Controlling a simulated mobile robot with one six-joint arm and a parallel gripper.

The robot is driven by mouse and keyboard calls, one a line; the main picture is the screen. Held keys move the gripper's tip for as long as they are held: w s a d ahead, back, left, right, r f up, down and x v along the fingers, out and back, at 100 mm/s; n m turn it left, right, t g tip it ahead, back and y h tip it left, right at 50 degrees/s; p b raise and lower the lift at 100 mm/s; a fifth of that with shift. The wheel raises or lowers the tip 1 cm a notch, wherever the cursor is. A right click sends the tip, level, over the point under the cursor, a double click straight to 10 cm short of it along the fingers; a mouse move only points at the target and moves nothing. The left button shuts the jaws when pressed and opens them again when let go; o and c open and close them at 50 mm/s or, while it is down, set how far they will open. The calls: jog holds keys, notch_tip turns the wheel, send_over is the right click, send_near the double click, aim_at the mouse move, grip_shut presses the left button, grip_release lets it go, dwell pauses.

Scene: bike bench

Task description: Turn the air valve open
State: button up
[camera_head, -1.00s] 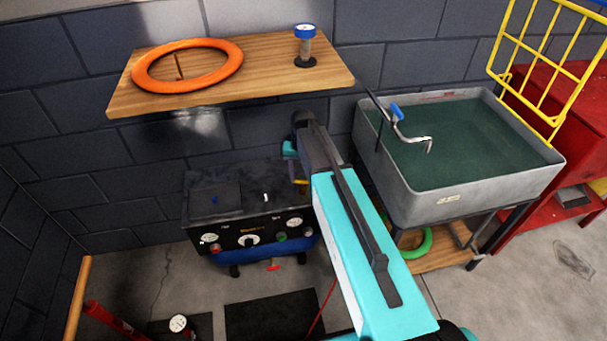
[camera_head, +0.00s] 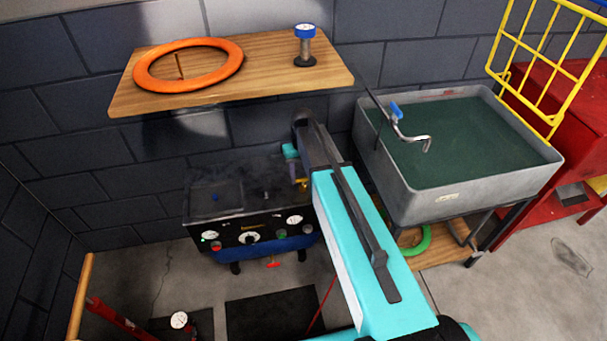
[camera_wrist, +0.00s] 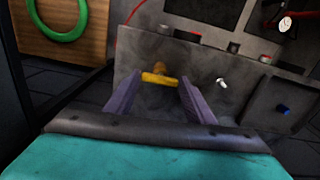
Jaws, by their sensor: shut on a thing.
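The air valve has a yellow handle (camera_wrist: 158,79) on top of the dark compressor (camera_head: 240,235). In the wrist view the handle lies crosswise between the tips of my two purple fingers. My gripper (camera_wrist: 161,82) is shut on this handle. In the head view my arm hides most of the gripper and the compressor's right end; only a little yellow of the handle (camera_head: 302,184) shows there. How far the valve is turned cannot be told.
A wooden shelf (camera_head: 240,85) above holds an orange ring (camera_head: 150,83) and a blue-topped gauge (camera_head: 305,45). A grey water tub (camera_head: 440,205) stands right of my arm. A red cabinet (camera_head: 570,135) is at the far right. A floor pump (camera_head: 179,321) stands at front left.

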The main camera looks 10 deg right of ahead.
aim_at(303, 179)
jog(key=shift+s+d, duration=0.1)
jog(key=shift+d, duration=0.05)
jog(key=o, duration=1.1)
jog(key=shift+c, duration=0.2)
jog(key=shift+r, duration=0.4)
notch_tip(303, 179, up, 11)
jog(key=shift+r+b, duration=0.15)
jog(key=shift+b, duration=0.25)
